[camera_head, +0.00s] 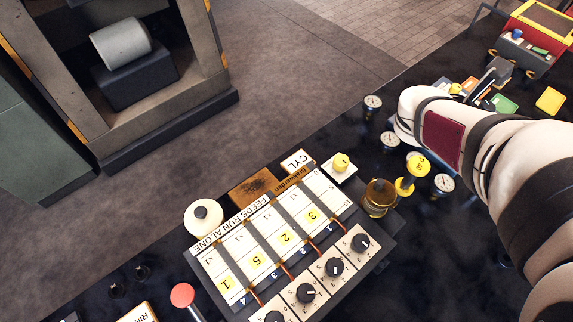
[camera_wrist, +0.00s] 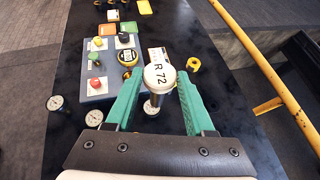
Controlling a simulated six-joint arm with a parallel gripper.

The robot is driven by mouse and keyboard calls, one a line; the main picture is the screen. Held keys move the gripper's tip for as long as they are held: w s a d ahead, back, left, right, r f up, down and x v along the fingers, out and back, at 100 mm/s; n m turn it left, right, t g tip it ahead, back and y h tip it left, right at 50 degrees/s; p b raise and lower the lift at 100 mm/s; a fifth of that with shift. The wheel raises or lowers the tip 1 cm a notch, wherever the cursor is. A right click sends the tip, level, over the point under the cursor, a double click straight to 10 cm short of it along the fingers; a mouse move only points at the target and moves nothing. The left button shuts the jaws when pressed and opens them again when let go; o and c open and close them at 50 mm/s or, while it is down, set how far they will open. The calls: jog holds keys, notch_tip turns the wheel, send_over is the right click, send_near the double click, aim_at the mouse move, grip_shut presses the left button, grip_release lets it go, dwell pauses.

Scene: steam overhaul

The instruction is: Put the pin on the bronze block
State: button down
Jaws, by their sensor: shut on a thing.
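In the wrist view my gripper (camera_wrist: 160,78) has its two green fingers on either side of a pin-like piece (camera_wrist: 159,76). The piece has a round white cap marked "R 72" and a shiny metal body below it, and is the only thing seen between the fingers. Its lower end and the exact contact are hard to see. In the head view a brown, bronze-coloured block (camera_head: 255,187) with a dark patch on top lies behind the lettered panel, beside the "CYL" label.
The panel (camera_head: 275,243) has numbered strips and several black knobs. A white round knob (camera_head: 203,216), an amber cup (camera_head: 378,197) and small gauges (camera_head: 372,103) stand around it. The wrist view shows a button box (camera_wrist: 108,70) left of my fingers and a yellow rail (camera_wrist: 262,70) at right.

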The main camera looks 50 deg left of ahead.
jog(key=s+d+r, duration=0.4)
jog(key=d+r, duration=0.7)
jog(key=d, duration=0.4)
jog(key=s+a+f+n+y, duration=0.2)
jog(key=a+f, duration=0.2)
jog(key=a, duration=0.6)
jog(key=s+a+f+n+y, duration=0.2)
jog(key=a+f, duration=0.2)
jog(key=a, duration=0.7)
jog(key=s+a+f+n+y, duration=0.1)
jog(key=s+a+f+y, duration=0.2)
jog(key=a, duration=0.7)
jog(key=s+a+f+n+y, duration=0.1)
jog(key=s+a+f+n, duration=0.2)
jog(key=s, duration=0.4)
jog(key=s+a+f+g+y, duration=0.1)
jog(key=s+a+f, duration=0.3)
jog(key=s+a, duration=0.2)
jog(key=s+a+f+n+y, duration=0.1)
jog(key=s+a+f+n, duration=0.2)
jog(key=s, duration=0.4)
notch_tip(320, 180, down, 8)
jog(key=m, duration=0.1)
jog(key=shift+s+a+f+m, duration=0.15)
jog(key=shift+s+a+m, duration=0.05)
jog(key=shift+a+m, duration=0.1)
